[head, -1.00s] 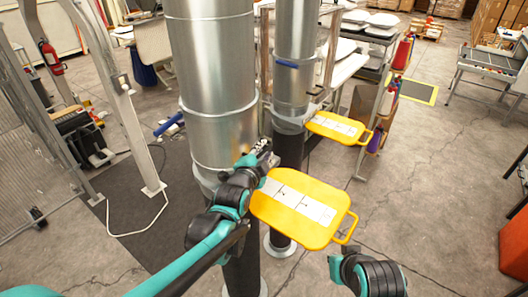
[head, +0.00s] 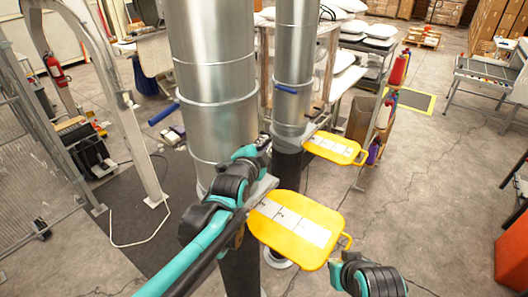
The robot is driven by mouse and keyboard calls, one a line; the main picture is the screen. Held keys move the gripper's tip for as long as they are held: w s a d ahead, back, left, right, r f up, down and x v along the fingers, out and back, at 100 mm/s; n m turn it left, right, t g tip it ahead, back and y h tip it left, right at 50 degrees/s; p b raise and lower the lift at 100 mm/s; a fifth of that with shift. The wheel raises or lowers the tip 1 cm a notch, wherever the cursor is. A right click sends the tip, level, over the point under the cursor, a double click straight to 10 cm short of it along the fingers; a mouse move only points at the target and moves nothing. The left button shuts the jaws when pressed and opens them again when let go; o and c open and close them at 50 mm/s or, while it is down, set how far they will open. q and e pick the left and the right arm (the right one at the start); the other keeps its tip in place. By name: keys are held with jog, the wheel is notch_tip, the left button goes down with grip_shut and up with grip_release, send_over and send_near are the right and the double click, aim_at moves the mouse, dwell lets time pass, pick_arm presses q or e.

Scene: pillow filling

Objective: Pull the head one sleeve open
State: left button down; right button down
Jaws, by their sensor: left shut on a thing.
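The near metal sleeve (head: 212,70) is a large silver cylinder around a vertical tube, with a dark tube (head: 240,272) showing below it. A blue handle (head: 163,114) sticks out on its left side. My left gripper (head: 264,143) is at the sleeve's right side, shut on what appears to be the sleeve's other handle, which my gripper hides. My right gripper (head: 336,264) is low at the right, away from the sleeve, and its fingers do not show clearly. I cannot read which sleeve is head one.
A yellow pedal plate (head: 318,255) with a white label lies just right of my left arm. A second yellow plate (head: 340,156) is below the farther sleeve (head: 294,50). A grey post (head: 140,120) and mesh fence stand at the left.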

pick_arm(q)
notch_tip(320, 180, up, 5)
jog(key=shift+r+p, duration=0.15)
jog(key=shift+p, duration=0.95)
jog(key=c, duration=1.6)
grip_release()
jog(key=v, duration=1.2)
